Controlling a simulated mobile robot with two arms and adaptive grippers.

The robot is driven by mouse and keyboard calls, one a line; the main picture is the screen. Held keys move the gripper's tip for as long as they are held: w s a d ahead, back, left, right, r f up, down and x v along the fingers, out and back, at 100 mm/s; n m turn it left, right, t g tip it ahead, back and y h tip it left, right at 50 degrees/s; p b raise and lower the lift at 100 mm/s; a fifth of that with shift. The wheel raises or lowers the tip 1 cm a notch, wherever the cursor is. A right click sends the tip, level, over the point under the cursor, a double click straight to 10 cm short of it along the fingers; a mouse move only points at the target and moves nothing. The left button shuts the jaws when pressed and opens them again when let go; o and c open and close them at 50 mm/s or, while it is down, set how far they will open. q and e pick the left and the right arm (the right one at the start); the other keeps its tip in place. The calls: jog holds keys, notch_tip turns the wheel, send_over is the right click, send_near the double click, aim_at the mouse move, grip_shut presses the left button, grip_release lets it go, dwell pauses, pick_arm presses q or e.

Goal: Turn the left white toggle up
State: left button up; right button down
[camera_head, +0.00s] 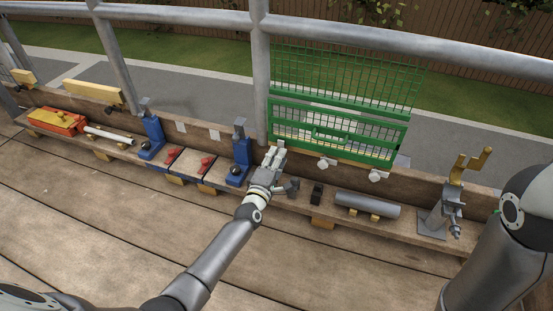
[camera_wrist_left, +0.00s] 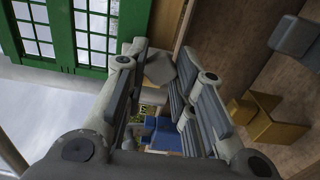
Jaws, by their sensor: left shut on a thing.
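A green mesh gate (camera_head: 340,118) stands in front of the railing, with pale toggles along its bottom edge. The middle toggle (camera_head: 323,162) and right toggle (camera_head: 376,175) are uncovered. My left gripper (camera_head: 272,160) is at the gate's lower left corner, shut on what appears to be the left white toggle (camera_head: 281,144), partly hidden by the fingers. How far the toggle is turned cannot be told. My right gripper is out of view.
A plank shelf carries blue stands (camera_head: 240,155), red clamps (camera_head: 207,164), a small black block (camera_head: 317,193), a grey pipe (camera_head: 367,206) and a grey-and-yellow vise-like tool (camera_head: 452,197). An orange box (camera_head: 57,121) is at far left. The wooden deck in front is clear.

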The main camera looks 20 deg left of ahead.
pick_arm(q)
jog(key=o, duration=1)
jog(key=shift+c, duration=0.2)
jog(key=shift+o, duration=0.5)
